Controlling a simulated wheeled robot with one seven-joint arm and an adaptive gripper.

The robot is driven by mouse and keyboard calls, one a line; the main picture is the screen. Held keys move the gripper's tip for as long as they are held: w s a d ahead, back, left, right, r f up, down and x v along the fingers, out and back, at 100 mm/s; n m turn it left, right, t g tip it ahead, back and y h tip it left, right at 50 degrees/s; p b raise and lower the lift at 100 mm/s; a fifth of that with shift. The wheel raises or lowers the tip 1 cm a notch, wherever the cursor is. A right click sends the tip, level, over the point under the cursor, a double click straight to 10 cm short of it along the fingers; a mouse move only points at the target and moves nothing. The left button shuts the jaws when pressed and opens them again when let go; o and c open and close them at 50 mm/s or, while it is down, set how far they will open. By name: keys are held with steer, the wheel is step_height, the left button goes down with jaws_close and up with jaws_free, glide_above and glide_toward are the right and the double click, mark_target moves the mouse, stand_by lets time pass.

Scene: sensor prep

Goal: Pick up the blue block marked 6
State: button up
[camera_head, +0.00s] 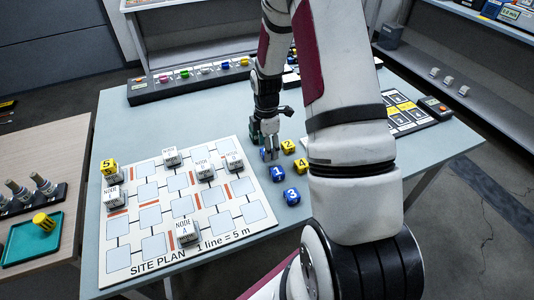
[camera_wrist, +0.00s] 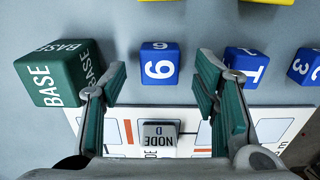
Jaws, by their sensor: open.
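The blue block marked 6 (camera_wrist: 159,63) sits on the grey table in the wrist view, centred between the fingertips. Its white figure shows on the top and on a side face, where it looks like a 9. My gripper (camera_wrist: 162,72) is open, one finger to each side of the block, with gaps left and right. In the head view my gripper (camera_head: 270,148) points down at the right edge of the site plan board and partly hides a blue block (camera_head: 264,155). The height of the fingertips over the table is hard to tell.
A green BASE block (camera_wrist: 62,75) stands close to the left finger. Blue blocks marked 1 (camera_head: 277,174) and 3 (camera_head: 292,196) and yellow blocks 2 (camera_head: 288,146) and 4 (camera_head: 301,166) stand nearby. The site plan board (camera_head: 155,245) carries grey node blocks.

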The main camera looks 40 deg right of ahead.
step_height(320, 180, down, 2)
steer(key=c, duration=1.1)
steer(key=shift+r, duration=0.1)
